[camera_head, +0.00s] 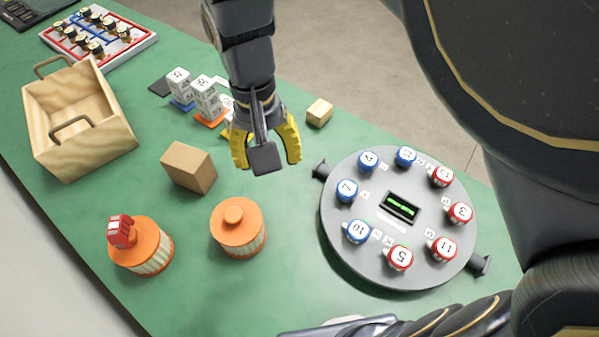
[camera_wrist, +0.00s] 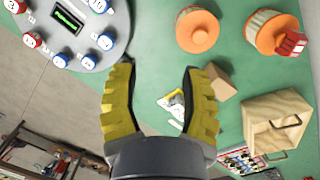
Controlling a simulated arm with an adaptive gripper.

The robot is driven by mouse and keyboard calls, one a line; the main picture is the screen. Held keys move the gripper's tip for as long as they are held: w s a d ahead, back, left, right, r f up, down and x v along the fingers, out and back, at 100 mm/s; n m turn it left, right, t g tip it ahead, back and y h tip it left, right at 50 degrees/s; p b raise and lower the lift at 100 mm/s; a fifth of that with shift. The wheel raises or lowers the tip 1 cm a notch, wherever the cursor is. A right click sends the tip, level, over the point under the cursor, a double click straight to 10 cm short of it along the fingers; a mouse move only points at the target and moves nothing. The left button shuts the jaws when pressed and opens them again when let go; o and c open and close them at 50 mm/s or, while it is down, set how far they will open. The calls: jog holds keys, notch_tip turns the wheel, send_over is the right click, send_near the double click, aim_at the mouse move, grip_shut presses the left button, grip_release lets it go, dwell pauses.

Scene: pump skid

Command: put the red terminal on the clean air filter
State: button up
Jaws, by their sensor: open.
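The red terminal (camera_head: 121,231), a small red block with pale markings, sits on top of the left orange-capped air filter (camera_head: 150,250). It also shows in the wrist view (camera_wrist: 291,43) at the upper right. A second orange-capped filter (camera_head: 238,228) with a round knob on top stands to its right with nothing on it; it also shows in the wrist view (camera_wrist: 197,30). Both have pale pleated sides. I cannot tell from the pleats which is clean. My gripper (camera_head: 266,160) has yellow fingers, is open and empty, and hangs above the table beyond the filters, apart from the terminal.
A brown box (camera_head: 189,167) stands between the gripper and the left filter. A wooden crate (camera_head: 78,118) is at left. A grey round plate (camera_head: 337,205) with several numbered knobs is at right. White numbered blocks (camera_head: 206,98) stand behind. Green table is clear around the filters.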

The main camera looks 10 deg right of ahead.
jog(key=s+d+f, duration=0.1)
jog(key=s+d, duration=0.8)
jog(key=s, duration=0.4)
jog(key=shift+s+d+f+n+g+y, duration=0.2)
jog(key=shift+s+d+n+g+y, duration=0.1)
jog(key=shift+s+d+g, duration=0.1)
